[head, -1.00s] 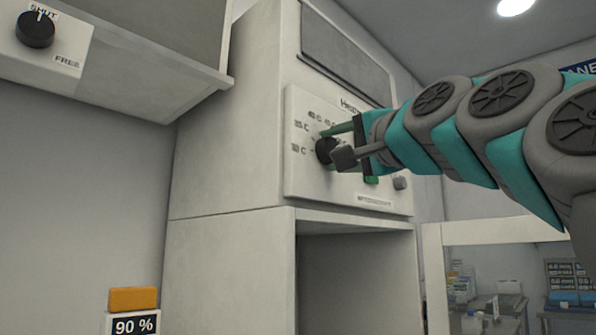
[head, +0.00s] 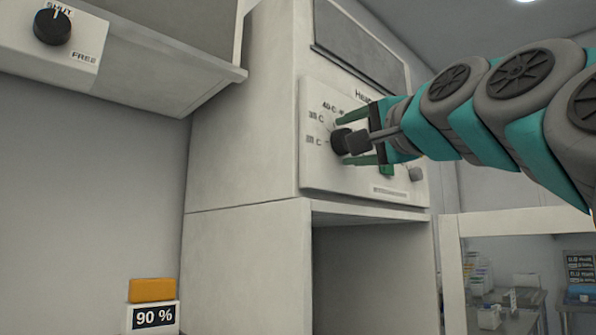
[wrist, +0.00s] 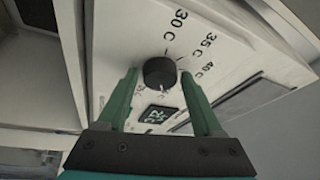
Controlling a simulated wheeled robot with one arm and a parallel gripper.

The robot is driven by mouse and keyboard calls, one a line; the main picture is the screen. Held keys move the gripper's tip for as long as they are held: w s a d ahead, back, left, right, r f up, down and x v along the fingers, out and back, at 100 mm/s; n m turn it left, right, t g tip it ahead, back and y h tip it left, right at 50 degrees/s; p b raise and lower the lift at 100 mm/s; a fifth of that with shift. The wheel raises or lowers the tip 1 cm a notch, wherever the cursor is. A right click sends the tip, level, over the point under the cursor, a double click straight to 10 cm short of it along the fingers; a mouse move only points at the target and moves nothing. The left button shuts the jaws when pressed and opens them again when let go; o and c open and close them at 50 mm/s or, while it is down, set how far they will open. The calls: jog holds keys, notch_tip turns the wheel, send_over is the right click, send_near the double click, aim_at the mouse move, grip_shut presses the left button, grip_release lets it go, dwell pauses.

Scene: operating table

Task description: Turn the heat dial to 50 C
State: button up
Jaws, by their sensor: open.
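The heat dial is a round black knob (head: 341,141) on a white panel (head: 322,178), partly covered by my gripper in the head view. My gripper (head: 345,141) is open, with one green finger above the knob and one below. In the wrist view the knob (wrist: 159,71) sits between the tips of the two spread fingers (wrist: 160,77), with visible gaps at its sides. Labels 30 C, 35 C and 40 C (wrist: 212,69) curve around it. I cannot make out a 50 C mark or which mark the knob points at.
A small dark display (wrist: 157,114) sits below the knob in the wrist view. A grey button (head: 416,174) is at the panel's right. At upper left is another black dial (head: 52,27) marked SHUT and FREE. An open compartment (head: 375,217) lies below the panel.

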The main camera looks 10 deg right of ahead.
jog(key=shift+s, duration=0.1)
jog(key=v, duration=0.7)
jog(key=shift+s+b, duration=0.3)
jog(key=shift+b, duration=0.15)
jog(key=shift+d, duration=0.1)
